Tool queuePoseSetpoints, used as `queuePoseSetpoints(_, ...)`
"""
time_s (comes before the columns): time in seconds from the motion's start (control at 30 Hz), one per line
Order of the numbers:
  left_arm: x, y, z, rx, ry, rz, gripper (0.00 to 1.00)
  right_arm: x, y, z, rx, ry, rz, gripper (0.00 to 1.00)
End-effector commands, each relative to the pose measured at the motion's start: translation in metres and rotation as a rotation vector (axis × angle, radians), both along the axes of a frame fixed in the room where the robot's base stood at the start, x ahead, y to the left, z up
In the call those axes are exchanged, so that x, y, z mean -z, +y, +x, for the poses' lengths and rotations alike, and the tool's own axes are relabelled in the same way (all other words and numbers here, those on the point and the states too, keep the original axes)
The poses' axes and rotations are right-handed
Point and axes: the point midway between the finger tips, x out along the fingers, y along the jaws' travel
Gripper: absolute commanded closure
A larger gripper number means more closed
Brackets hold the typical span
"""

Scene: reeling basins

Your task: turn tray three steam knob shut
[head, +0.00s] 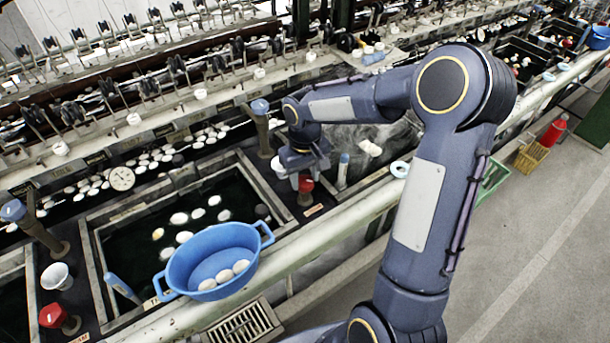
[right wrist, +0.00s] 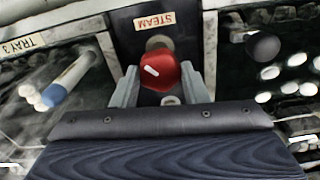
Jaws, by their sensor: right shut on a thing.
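The red steam knob (head: 306,185) stands on the dark panel between two basins in the head view. In the right wrist view the red knob (right wrist: 160,74), with a short white mark on its face, sits between the two grey fingers. My right gripper (head: 300,164) reaches down over it from above and is shut on it. A "STEAM" label (right wrist: 154,21) lies just beyond the knob, and a "TRAY 3" label (right wrist: 22,44) shows at the left. My left gripper is out of view.
A blue basin (head: 214,241) with white cocoons sits at the front edge of a dark water tray. Another red knob (head: 54,315) is at the lower left. A blue-tipped white stick (right wrist: 67,80) is left of my fingers. A white rail (head: 300,240) runs along the front.

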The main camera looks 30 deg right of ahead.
Motion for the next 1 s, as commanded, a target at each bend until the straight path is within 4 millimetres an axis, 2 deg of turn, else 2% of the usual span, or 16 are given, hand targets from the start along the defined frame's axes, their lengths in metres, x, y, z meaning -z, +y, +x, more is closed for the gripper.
queuePoseSetpoints(0.37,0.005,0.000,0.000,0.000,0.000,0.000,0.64,0.001,0.000,0.000,0.070,-0.001,0.000,0.82)
queuePoseSetpoints(1.0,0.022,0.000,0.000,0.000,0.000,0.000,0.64,0.000,0.000,0.001,0.540,-0.003,0.000,0.82)
